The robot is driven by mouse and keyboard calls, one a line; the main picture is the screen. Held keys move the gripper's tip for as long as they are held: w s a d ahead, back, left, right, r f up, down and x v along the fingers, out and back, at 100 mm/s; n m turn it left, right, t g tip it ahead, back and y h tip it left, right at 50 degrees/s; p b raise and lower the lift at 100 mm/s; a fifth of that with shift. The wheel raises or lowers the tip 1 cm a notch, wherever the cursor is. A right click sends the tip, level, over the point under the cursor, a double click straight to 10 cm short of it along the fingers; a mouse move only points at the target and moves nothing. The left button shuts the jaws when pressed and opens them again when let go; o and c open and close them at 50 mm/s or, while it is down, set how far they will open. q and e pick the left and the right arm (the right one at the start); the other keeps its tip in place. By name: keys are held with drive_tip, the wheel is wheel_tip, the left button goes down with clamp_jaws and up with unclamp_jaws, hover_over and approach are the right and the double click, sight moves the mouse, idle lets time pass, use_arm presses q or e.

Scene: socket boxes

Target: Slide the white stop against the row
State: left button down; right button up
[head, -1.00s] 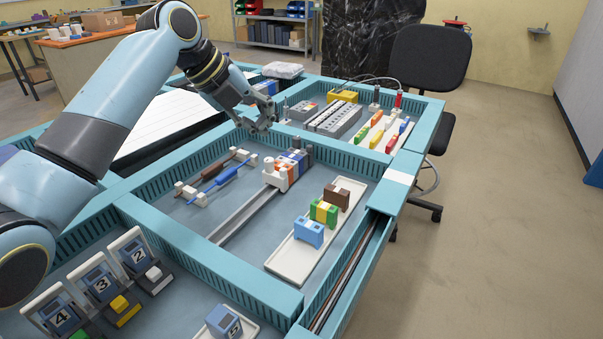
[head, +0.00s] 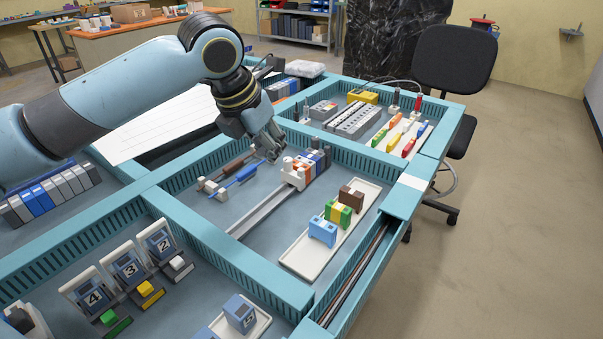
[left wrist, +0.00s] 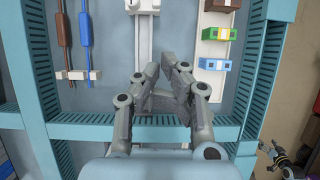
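The white stop (head: 291,178) sits on a pale straight rail (head: 262,209) in the middle compartment. The row (head: 316,162) of orange, white, blue and dark blocks stands at the rail's far end. The stop looks close to the row; any contact is unclear. In the left wrist view the rail (left wrist: 143,28) runs up to the top edge, and the row is out of frame. My left gripper (head: 276,157) hangs just left of the stop, apart from it, empty and open with a narrow gap between its fingertips (left wrist: 163,66). My right gripper (left wrist: 283,156) seems to show small beyond the bench edge.
A blue rod (head: 236,178) and a brown rod (head: 237,163) lie on white holders left of the rail. A white tray (head: 301,262) with blue, green and brown blocks lies to the right. Slotted teal walls (head: 228,256) surround the compartment. Bare floor lies between rail and tray.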

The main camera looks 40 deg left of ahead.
sight(293, 174)
use_arm(q)
drive_tip(key=x, duration=0.3)
drive_tip(key=s+x, duration=0.1)
drive_tip(key=x, duration=0.2)
drive_tip(key=s+f+x, duration=0.1)
drive_tip(key=x, duration=0.3)
drive_tip(key=shift+a, duration=0.3)
drive_tip(key=w, duration=0.3)
drive_tip(key=shift+w+a+f, duration=0.1)
drive_tip(key=shift+w+a, duration=0.1)
drive_tip(key=shift+a, duration=0.05)
drive_tip(key=shift+w, duration=0.35)
